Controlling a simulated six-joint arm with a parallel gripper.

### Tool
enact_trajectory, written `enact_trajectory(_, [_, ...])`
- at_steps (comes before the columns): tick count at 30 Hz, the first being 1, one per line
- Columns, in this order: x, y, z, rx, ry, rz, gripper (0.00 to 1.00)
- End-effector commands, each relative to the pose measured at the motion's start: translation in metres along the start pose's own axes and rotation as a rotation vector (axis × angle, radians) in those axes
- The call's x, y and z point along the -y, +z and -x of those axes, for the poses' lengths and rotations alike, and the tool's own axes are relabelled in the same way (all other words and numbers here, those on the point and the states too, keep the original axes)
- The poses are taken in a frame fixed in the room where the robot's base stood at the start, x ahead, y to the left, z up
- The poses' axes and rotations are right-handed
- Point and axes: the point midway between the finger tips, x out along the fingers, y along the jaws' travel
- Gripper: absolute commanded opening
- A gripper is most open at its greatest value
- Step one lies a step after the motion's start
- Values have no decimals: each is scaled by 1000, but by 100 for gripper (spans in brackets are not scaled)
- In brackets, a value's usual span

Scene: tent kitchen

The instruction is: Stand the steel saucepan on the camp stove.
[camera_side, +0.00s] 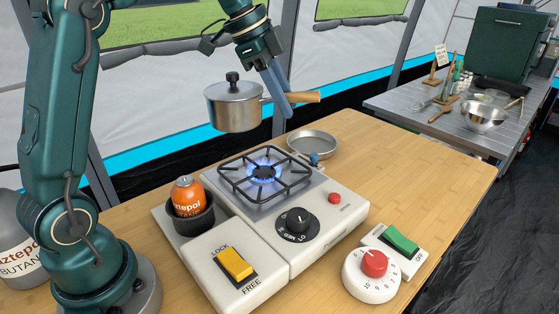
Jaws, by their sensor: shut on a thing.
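The steel saucepan (236,112), with a lid, a black knob and a wooden handle (305,97), hangs in the air, roughly level. My gripper (287,104) is shut on its handle, near the pan's body. The camp stove (322,205) stands on the wooden table below, with a black pan grate (283,192) around a lit blue flame (264,171). The saucepan is above the stove's back left side, clear of the grate. The far side of the saucepan is hidden.
An orange gas canister (188,196) sits in a black holder at the stove's left. A shallow steel pan (313,143) lies behind the stove. A yellow lock switch (235,264), a timer (371,277) and a green switch (401,240) are in front. Table at right is clear.

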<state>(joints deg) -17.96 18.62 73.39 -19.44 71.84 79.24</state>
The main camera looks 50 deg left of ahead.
Motion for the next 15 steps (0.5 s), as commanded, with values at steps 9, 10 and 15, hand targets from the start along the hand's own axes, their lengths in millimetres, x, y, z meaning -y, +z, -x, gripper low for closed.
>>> enact_trajectory(9, [42,62,18,39,-77,183,0])
enact_trajectory(10, [42,63,18,40,-78,188,0])
enact_trajectory(15, [38,50,-1,41,-76,190,0])
